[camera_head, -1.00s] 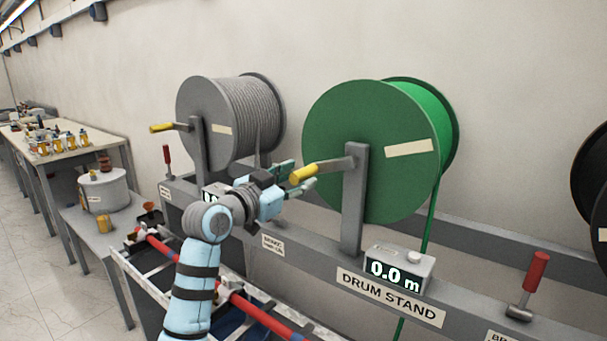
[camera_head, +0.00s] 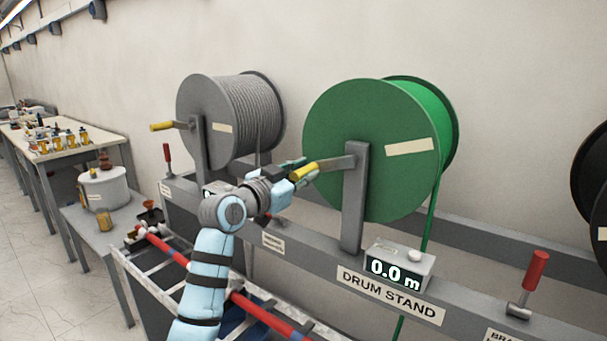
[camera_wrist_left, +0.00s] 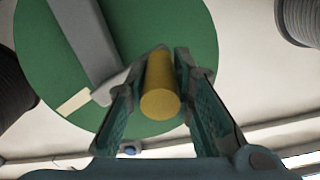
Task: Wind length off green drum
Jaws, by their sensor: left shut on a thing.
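The green drum (camera_head: 352,180) hangs on the grey drum stand (camera_head: 354,205), with a green line (camera_head: 433,215) running down from its right side. Its crank has a yellow handle (camera_head: 305,171) on a grey arm. My left gripper (camera_head: 300,174) is shut on the yellow handle. In the left wrist view the handle (camera_wrist_left: 160,95) lies between the two fingers of the left gripper (camera_wrist_left: 160,85), with the green drum (camera_wrist_left: 150,40) behind. The length counter (camera_head: 398,268) below the drum reads 0.0 m. My right gripper is not in view.
A grey drum (camera_head: 207,120) with its own yellow crank handle (camera_head: 161,127) stands to the left. A red-handled brake lever (camera_head: 535,273) stands at the right of the stand. A black drum (camera_head: 592,185) is at the right edge. A red bar (camera_head: 260,314) lies below my arm.

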